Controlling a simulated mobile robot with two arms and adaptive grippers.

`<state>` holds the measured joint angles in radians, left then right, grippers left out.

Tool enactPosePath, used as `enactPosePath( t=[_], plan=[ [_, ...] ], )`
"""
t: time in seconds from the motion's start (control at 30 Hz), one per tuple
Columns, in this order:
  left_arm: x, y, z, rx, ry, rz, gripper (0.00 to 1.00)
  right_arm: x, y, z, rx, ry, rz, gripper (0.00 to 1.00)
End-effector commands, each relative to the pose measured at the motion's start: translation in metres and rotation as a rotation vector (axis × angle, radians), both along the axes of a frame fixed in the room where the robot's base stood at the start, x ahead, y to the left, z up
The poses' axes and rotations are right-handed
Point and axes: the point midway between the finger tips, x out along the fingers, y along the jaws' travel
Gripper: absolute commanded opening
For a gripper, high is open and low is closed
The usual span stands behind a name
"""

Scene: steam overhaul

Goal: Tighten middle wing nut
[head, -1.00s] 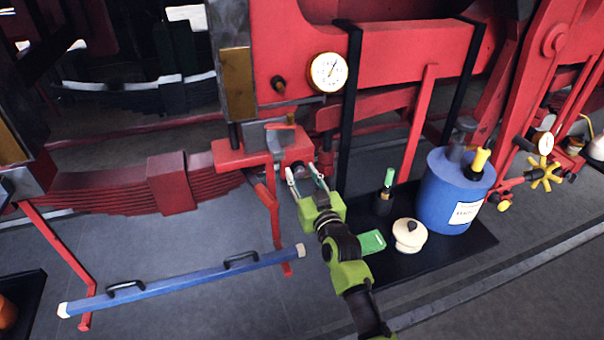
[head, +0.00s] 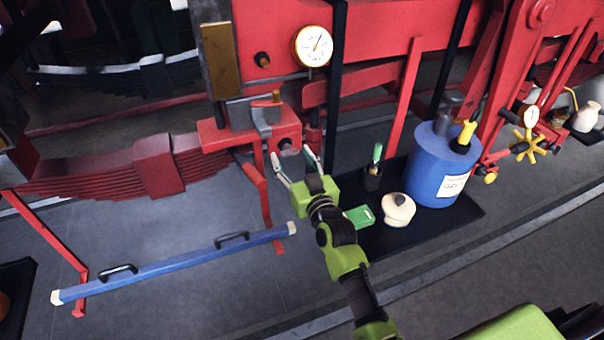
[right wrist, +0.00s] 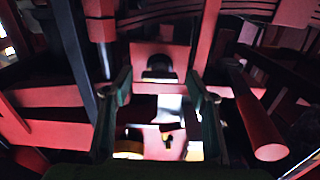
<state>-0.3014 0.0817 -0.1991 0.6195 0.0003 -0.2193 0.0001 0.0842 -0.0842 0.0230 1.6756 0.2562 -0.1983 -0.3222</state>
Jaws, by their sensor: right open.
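My right gripper (head: 291,156) is open and empty. In the head view its fingertips are just below and in front of a red block (head: 285,125) with a grey clamp-like piece (head: 262,120) on it. A small grey round part (head: 286,144) on the block's front lies close to the fingertips. In the right wrist view the open fingers (right wrist: 158,76) frame a dark rounded part (right wrist: 158,67) on a red face, apart from both fingers. I cannot tell whether this is the middle wing nut; no wing shape is clear. My left gripper is not in view.
A pressure gauge (head: 313,46) sits above right of the block. A black mat (head: 400,235) holds a blue drum (head: 437,170), a cream lidded pot (head: 398,209) and a green box (head: 359,217). A blue bar with handles (head: 180,262) lies at left.

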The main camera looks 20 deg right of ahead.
Motion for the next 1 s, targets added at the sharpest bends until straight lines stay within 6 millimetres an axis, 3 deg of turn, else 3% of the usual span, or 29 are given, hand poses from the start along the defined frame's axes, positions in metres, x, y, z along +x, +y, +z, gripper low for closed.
enactPosePath(
  t=[0.2,0.43,0.63,1.0],
  plan=[
    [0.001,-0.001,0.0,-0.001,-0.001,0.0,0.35,-0.047,-0.001,-0.001,0.0,0.002,0.0,0.52],
    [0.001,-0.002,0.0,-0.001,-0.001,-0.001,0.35,-0.082,-0.003,-0.001,0.001,0.001,0.0,0.52],
    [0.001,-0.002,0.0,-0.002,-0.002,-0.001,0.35,-0.094,-0.003,0.0,0.001,0.001,0.0,0.52],
    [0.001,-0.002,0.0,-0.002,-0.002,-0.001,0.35,-0.095,-0.003,0.0,0.002,0.0,0.0,0.52]
  ],
)
